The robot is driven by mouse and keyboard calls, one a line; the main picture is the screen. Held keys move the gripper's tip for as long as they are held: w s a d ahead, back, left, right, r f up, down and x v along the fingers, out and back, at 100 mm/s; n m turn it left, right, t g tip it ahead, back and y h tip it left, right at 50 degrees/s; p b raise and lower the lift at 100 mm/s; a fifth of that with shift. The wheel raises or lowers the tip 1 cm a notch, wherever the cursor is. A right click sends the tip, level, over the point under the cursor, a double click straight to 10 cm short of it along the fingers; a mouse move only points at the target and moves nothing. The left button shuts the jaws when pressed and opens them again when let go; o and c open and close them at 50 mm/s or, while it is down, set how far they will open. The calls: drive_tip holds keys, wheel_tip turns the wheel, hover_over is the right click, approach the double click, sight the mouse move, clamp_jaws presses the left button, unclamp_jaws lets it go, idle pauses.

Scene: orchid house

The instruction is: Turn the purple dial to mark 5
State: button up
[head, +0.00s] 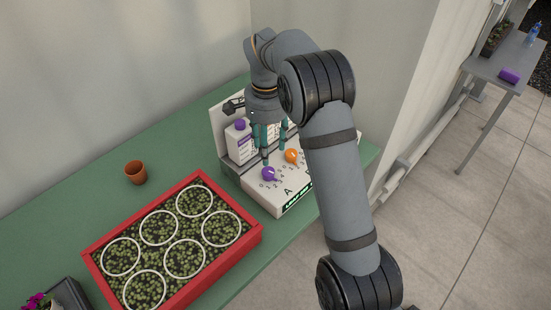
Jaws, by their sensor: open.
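The purple dial (268,174) is on the sloped face of a white dosing unit (258,192), with small numbers around it; I cannot read which mark it points to. An orange dial (291,156) sits to its right. My gripper (272,158) is open and points down close above the panel, just behind the purple dial and left of the orange one. Its fingers look empty. I cannot tell whether a finger touches the purple dial. A letter A and a lit green display (298,200) are on the unit's front. My arm hides the unit's right part.
White bottles, one with a purple cap (240,125), stand at the unit's back. A red tray (254,236) of small plants with white rings is in front on the green bench (95,185). A terracotta pot (136,173) stands left. The bench's left side is mostly clear.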

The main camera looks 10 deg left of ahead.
sight(268, 171)
wheel_tip(268, 171, down, 9)
drive_tip(key=shift+a+f+p, duration=0.1)
drive_tip(key=shift+f+p, duration=0.05)
drive_tip(key=shift+p, duration=0.25)
drive_tip(key=c, duration=1.2)
